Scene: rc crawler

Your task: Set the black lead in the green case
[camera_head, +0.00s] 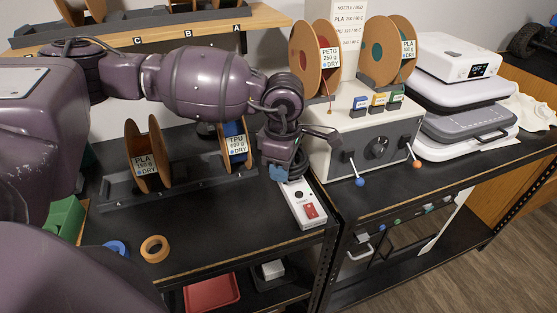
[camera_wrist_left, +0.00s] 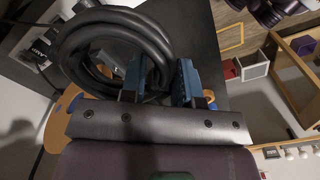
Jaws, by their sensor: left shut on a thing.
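My left gripper (camera_head: 283,172) hangs above the black bench, just behind the power strip with the red switch. It is shut on the black lead (camera_wrist_left: 108,32), a thick coil of black cable. In the left wrist view the coil loops beside and between the blue fingers of the gripper (camera_wrist_left: 162,82). In the head view the lead is mostly lost against the dark bench and gripper. A green angular thing (camera_head: 65,218) stands at the left, partly hidden by my body; I cannot tell if it is the green case. My right gripper is not in view.
The power strip (camera_head: 304,203) lies near the bench's right end. Spools (camera_head: 146,156) stand in a black rack at the back. An orange ring (camera_head: 155,248) and a blue ring (camera_head: 117,247) lie front left. A control box (camera_head: 368,143) stands right. The bench's front middle is clear.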

